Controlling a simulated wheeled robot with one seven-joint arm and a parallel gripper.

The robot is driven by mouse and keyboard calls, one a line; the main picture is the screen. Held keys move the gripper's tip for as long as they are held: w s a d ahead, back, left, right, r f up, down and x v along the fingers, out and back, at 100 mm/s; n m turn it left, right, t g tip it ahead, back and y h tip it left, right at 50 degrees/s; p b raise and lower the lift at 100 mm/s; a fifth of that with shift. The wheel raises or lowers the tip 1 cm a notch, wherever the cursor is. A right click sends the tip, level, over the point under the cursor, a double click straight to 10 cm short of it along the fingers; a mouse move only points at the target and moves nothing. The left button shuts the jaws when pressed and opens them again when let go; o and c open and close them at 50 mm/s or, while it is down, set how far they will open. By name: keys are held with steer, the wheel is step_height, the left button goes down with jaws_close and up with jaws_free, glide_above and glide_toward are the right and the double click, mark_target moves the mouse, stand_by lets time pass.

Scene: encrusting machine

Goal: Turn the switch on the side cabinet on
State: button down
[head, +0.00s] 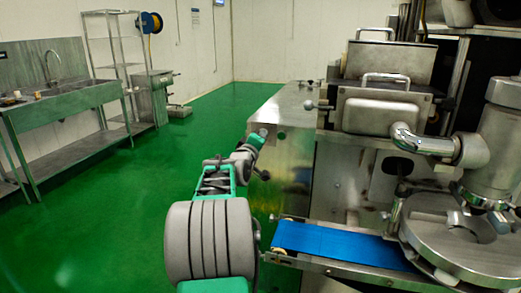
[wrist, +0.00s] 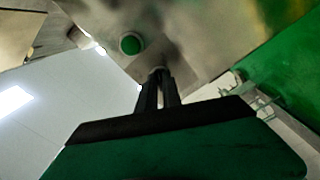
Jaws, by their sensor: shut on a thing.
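The side cabinet (head: 288,165) is a metal box at the middle of the head view, left of the machine. My gripper (head: 262,134) reaches its upper left side; the fingertips are too small there to make out. In the wrist view my gripper (wrist: 157,82) has its two dark fingers close together, shut on the small switch (wrist: 156,71) on the metal panel. The fingers hide most of the switch, so I cannot tell which way it is turned. A round green button (wrist: 131,43) sits on the same panel, up and left of the fingertips.
A blue conveyor belt (head: 335,245) runs out in front of the cabinet, right of my arm. The machine's round metal table (head: 465,235) is at the right. A sink bench (head: 65,100) stands far left. Green floor (head: 120,220) is clear between them.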

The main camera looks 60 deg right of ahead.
steer(key=m+b, duration=0.4)
steer(key=shift+r, duration=0.1)
steer(key=shift+r+m, duration=0.15)
steer(key=shift+m, duration=0.15)
stand_by(0.4)
steer(key=c, duration=1.5)
jaws_free()
steer(key=shift+f, duration=0.2)
steer(key=a, duration=0.5)
steer(key=s+a, duration=0.1)
steer(key=a, duration=0.1)
steer(key=shift+s+a+b, duration=0.1)
steer(key=shift+a+b, duration=0.2)
steer(key=shift+b, duration=0.1)
